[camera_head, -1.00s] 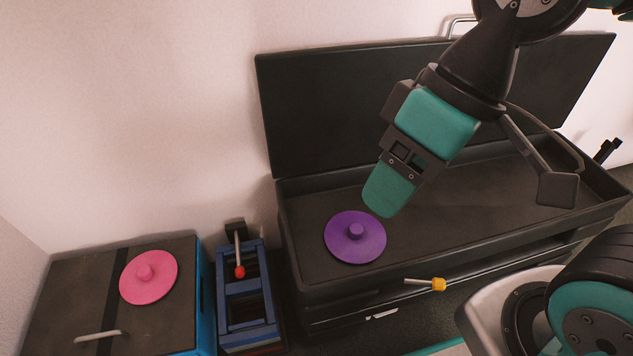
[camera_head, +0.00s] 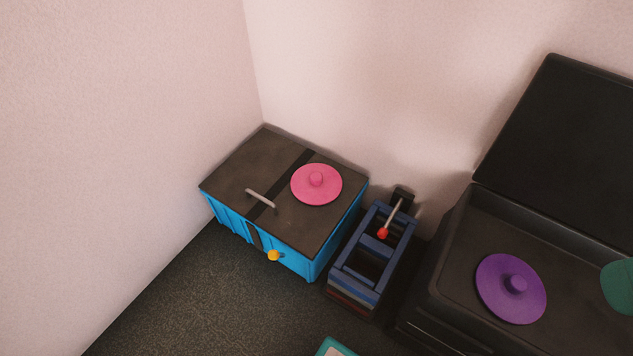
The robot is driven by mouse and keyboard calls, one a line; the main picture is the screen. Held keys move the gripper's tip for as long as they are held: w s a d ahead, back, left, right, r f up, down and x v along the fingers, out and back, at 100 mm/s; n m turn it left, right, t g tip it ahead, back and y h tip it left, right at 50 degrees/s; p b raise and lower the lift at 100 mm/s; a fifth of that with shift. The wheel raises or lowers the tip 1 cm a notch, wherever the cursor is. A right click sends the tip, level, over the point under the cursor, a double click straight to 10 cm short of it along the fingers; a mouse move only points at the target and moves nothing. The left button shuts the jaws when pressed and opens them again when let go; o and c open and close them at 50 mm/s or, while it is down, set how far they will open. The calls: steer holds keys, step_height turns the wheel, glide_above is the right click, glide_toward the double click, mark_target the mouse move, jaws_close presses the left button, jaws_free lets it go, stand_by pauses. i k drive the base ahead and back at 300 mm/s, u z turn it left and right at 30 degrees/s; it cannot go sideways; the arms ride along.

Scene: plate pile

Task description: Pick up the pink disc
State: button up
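The pink disc (camera_head: 330,192), round with a small raised knob in its middle, lies flat on the dark top of a blue box (camera_head: 285,228). It is right of a dark stripe and a metal handle on that top. Nothing covers it.
A purple disc (camera_head: 498,291) lies in the open black chest (camera_head: 452,262) at right. A blue rack (camera_head: 354,292) with a red-tipped lever (camera_head: 383,233) stands between box and chest. Walls rise behind and left of the box.

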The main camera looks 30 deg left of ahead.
mark_target(314, 183)
steer(key=u, duration=0.3)
steer(key=k, duration=0.3)
steer(key=u, duration=1.45)
